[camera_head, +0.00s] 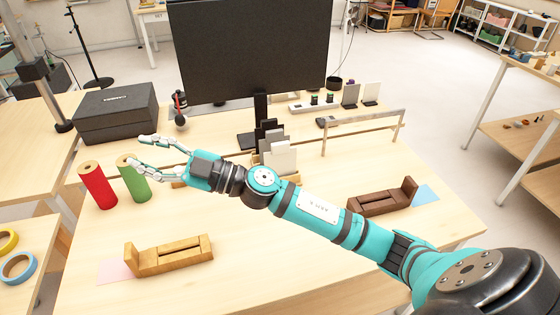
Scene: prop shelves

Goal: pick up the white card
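A white card (284,158) stands upright in a wooden holder (293,178) near the table's middle, in front of several black and grey cards (269,133). Another white card-like piece (371,92) stands at the table's back right, beside a dark grey one (350,95). My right arm comes in from the right and passes in front of the holder, hiding part of it. My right gripper (138,150) is open and empty, left of the cards, its lower fingertip overlapping the top of a green roll (134,184). My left gripper is not in view.
A red roll (98,188) stands beside the green one. A monitor (252,50) rises behind the cards. A black box (116,110) is at the back left. Wooden blocks (170,257) (383,199) lie at the front left and right. The front middle is clear.

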